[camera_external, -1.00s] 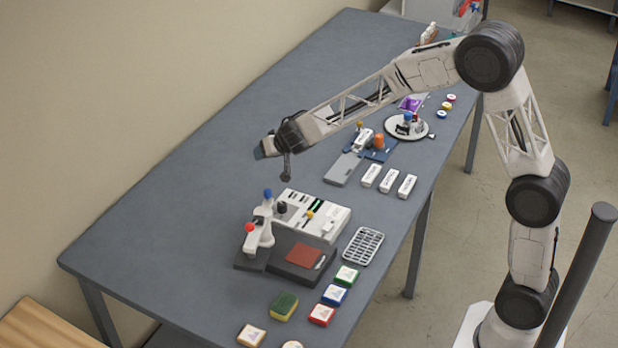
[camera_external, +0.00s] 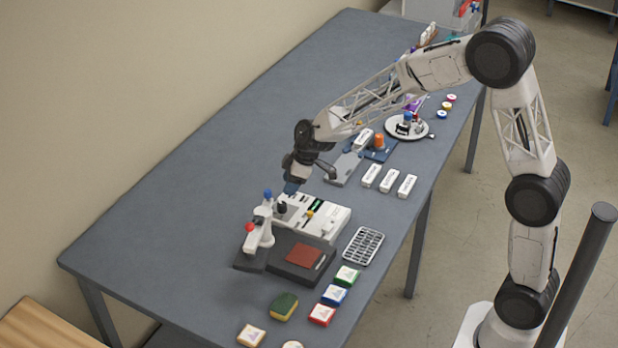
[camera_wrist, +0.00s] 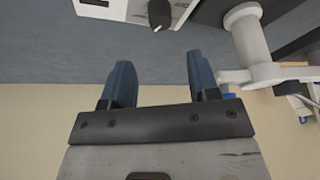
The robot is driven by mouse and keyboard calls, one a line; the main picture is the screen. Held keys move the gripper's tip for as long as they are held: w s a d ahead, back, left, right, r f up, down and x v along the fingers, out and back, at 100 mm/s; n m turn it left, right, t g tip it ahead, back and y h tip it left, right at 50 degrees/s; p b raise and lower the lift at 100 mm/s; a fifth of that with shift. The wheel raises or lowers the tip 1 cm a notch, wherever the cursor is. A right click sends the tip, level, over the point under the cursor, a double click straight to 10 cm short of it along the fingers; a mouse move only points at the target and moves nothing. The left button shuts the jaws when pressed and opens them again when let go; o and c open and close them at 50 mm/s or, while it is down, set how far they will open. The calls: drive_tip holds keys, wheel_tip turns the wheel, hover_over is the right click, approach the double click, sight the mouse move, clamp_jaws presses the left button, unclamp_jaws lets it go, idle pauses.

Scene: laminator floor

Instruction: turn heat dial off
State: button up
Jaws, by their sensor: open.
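The heat dial seems to be the black knob (camera_wrist: 160,14) with a pale pointer mark, on the white face of the machine; in the wrist view it is at the top centre. In the external view a dark knob (camera_external: 282,208) sits at the left end of the white laminator panel (camera_external: 325,216). My gripper (camera_wrist: 158,75) is open and empty, its two blue fingers apart, with the knob beyond the fingertips. In the external view my gripper (camera_external: 291,187) points down just above and behind the knob. The dial's exact setting is too small to read.
A white lever stand with a blue cap and red knob (camera_external: 260,232) stands close left of the panel; its white post (camera_wrist: 246,35) shows at right in the wrist view. A dark plate with a red-brown square (camera_external: 303,256) lies in front. The table's left side is clear.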

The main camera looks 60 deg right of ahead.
sight(283, 203)
drive_tip(key=shift+s+d+f, duration=0.1)
drive_tip(key=shift+s, duration=0.25)
drive_tip(key=shift+f, duration=0.1)
drive_tip(key=shift+x, duration=3.85)
drive_tip(key=c, duration=0.9)
drive_tip(key=shift+n, duration=0.3)
